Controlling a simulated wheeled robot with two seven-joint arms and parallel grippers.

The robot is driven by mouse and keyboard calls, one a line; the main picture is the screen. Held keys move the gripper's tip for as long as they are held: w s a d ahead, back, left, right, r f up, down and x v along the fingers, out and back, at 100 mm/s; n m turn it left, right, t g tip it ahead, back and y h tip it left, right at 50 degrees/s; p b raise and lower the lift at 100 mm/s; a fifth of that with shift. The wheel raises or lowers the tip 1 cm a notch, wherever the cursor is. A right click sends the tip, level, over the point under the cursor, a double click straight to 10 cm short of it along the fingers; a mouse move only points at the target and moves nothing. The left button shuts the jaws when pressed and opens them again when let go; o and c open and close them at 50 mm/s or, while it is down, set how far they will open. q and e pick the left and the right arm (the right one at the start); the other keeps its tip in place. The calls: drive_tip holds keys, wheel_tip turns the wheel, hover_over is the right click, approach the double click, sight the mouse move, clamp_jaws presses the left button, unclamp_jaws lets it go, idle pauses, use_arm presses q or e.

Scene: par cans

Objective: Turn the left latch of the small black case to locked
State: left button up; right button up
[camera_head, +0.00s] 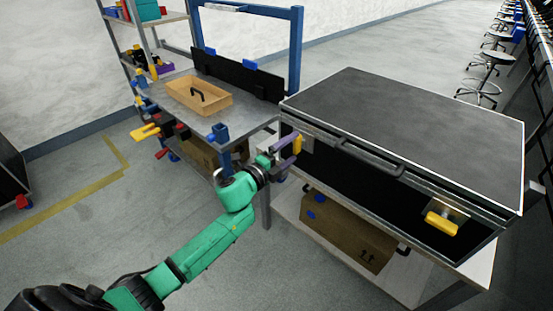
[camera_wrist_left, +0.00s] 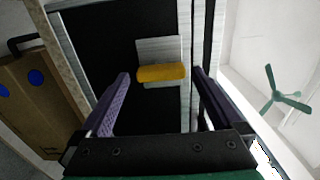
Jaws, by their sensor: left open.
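The black case (camera_head: 410,120) lies shut on a bench, with a dark handle (camera_head: 372,158) on its front. Its left latch (camera_head: 298,144) has a yellow grip that stands upright, across the line of the lid seam. In the left wrist view the yellow grip (camera_wrist_left: 161,73) sits on a pale metal plate, lying sideways in the picture. My left gripper (camera_head: 288,152) is open in front of this latch. Its two purple fingers stand on either side of the grip, with gaps, and do not visibly touch it. My right gripper is not in view.
The case's right latch (camera_head: 441,223) has a yellow grip lying roughly along the front edge. A cardboard box (camera_head: 345,228) is on the shelf below. A workbench with a wooden tray (camera_head: 199,96) stands to the left. The floor in front is clear.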

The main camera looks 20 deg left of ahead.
use_arm(q)
drive_tip(key=v, duration=1.3)
drive_tip(key=shift+s, duration=0.4)
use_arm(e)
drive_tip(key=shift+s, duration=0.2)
use_arm(q)
drive_tip(key=shift+a, duration=0.15)
